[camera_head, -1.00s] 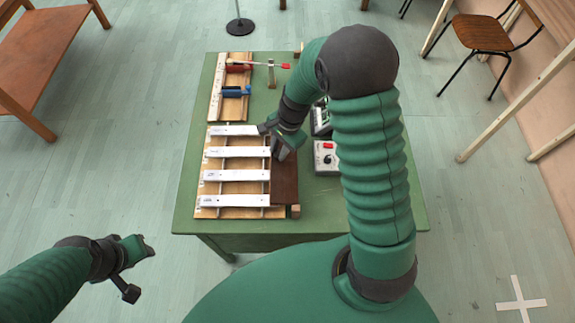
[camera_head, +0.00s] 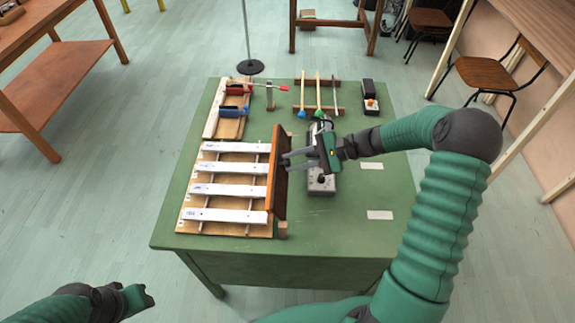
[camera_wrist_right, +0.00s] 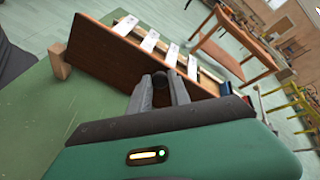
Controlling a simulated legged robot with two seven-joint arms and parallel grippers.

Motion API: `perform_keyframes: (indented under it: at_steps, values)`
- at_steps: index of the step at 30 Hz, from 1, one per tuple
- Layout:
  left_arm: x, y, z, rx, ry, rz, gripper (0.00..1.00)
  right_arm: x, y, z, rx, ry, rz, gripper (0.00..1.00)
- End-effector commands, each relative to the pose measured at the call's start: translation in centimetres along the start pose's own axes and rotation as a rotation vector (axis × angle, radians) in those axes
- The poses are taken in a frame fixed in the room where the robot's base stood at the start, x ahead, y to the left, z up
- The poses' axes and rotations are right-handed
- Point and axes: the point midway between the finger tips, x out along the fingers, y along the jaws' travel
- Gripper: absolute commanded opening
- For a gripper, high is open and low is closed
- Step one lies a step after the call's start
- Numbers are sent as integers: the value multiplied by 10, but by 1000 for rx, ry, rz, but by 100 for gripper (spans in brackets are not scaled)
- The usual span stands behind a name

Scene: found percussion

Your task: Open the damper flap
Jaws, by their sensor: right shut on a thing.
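The damper flap (camera_head: 277,185) is a brown wooden board standing roughly upright at the right end of the white metal bars (camera_head: 230,168). Its broad brown face also shows in the right wrist view (camera_wrist_right: 120,58). My right gripper (camera_head: 286,160) is at the flap's right face. In the right wrist view, its grey fingers (camera_wrist_right: 160,84) are shut on a small dark knob (camera_wrist_right: 160,77) at the flap; the fingers partly hide it. My left gripper (camera_head: 140,299) is low at the left, away from the table; its jaw opening is unclear.
The green table (camera_head: 330,242) also bears a red and blue clamp board (camera_head: 229,111), mallets on a rack (camera_head: 319,95), a small black box (camera_head: 370,98) and a grey device (camera_head: 320,183) under my right forearm. The table's front right is clear except for white labels (camera_head: 380,214).

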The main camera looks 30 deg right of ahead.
Motion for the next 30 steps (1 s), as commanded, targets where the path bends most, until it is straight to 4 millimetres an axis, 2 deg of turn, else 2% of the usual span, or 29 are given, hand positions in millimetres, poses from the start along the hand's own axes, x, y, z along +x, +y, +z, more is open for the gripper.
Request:
perform_keyframes:
  at_steps: [1,15,30]
  values:
    - [6,0,2,0,0,0,36,-2,5,-7,7,-27,-36,0]
    - [32,0,8,0,0,0,36,-18,22,-24,5,-310,-317,0]
    - [43,0,10,0,0,0,36,-23,29,-30,3,-430,-436,0]
